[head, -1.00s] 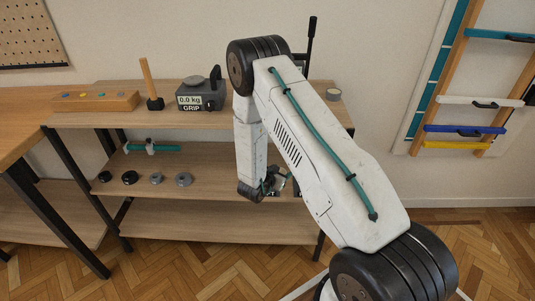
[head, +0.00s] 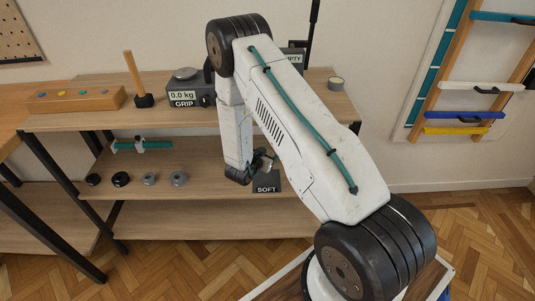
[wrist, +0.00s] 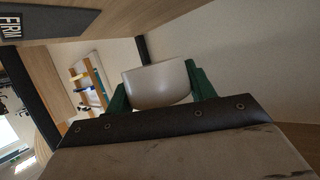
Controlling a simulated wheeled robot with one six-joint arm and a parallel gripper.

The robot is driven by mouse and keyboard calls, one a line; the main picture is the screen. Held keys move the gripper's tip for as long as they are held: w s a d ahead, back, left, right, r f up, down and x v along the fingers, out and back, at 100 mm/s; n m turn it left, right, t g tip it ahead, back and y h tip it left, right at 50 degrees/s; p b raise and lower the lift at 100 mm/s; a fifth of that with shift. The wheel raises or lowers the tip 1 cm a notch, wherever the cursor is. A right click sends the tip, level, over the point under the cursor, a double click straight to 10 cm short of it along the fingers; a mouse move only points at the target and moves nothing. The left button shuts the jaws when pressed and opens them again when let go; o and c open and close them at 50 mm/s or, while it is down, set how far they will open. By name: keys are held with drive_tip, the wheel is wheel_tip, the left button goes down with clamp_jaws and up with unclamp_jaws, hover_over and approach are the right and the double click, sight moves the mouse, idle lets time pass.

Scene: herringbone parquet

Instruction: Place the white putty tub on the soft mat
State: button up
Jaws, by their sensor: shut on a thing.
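The white putty tub (wrist: 157,87) is between the green fingers of my gripper (wrist: 157,80) in the wrist view. My gripper is shut on it. The soft mat (head: 267,188) is a dark piece marked SOFT at the middle shelf's front, just below my gripper. My arm hides part of the shelf behind it.
Several dark and grey round pieces (head: 120,179) sit left on the middle shelf. A dark panel marked FIRM (wrist: 48,24) shows in the wrist view.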

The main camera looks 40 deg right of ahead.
drive_tip(key=shift+f, duration=3.95)
drive_tip(key=o, duration=1.4)
drive_tip(key=shift+r, duration=0.1)
drive_tip(key=shift+r, duration=4.9)
